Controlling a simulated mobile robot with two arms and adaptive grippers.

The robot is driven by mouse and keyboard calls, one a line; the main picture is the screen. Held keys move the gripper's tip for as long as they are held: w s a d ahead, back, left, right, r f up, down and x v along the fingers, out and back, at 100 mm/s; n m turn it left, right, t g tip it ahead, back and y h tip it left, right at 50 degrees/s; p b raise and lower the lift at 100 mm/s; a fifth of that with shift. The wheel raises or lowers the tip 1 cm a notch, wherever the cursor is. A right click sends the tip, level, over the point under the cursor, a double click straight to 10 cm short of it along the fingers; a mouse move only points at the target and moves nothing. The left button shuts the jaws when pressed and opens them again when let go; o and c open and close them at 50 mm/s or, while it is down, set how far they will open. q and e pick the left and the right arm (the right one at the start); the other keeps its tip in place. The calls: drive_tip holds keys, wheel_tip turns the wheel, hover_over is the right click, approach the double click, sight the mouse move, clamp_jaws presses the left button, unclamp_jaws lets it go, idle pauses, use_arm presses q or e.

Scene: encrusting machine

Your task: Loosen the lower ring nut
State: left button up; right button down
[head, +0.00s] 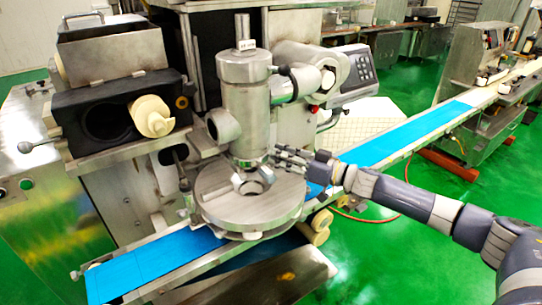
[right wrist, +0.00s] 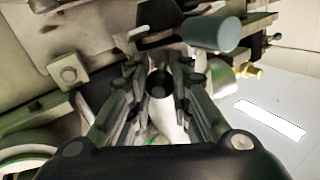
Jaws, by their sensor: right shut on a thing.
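The lower ring nut (head: 250,162) is a metal ring at the foot of the upright steel cylinder (head: 243,110), just above the round steel disc (head: 225,207). My right gripper (head: 279,156) reaches in from the right at the height of the ring nut, with its fingertips at the nut's right side. In the right wrist view the two fingers of my right gripper (right wrist: 160,80) stand on either side of a pale part with a dark round opening. The gripper is shut on the ring nut, but the exact contact is hard to make out. My left gripper is not in view.
A blue conveyor belt (head: 410,136) runs under the disc from lower left to upper right. A control panel (head: 348,73) stands behind my right gripper. A black housing with a cream roller (head: 151,116) is at the left.

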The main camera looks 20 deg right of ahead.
drive_tip(key=shift+f, duration=0.1)
drive_tip(key=c, duration=1.4)
unclamp_jaws()
drive_tip(key=shift+d, duration=0.1)
drive_tip(key=v, duration=1.2)
drive_tip(key=shift+s, duration=0.1)
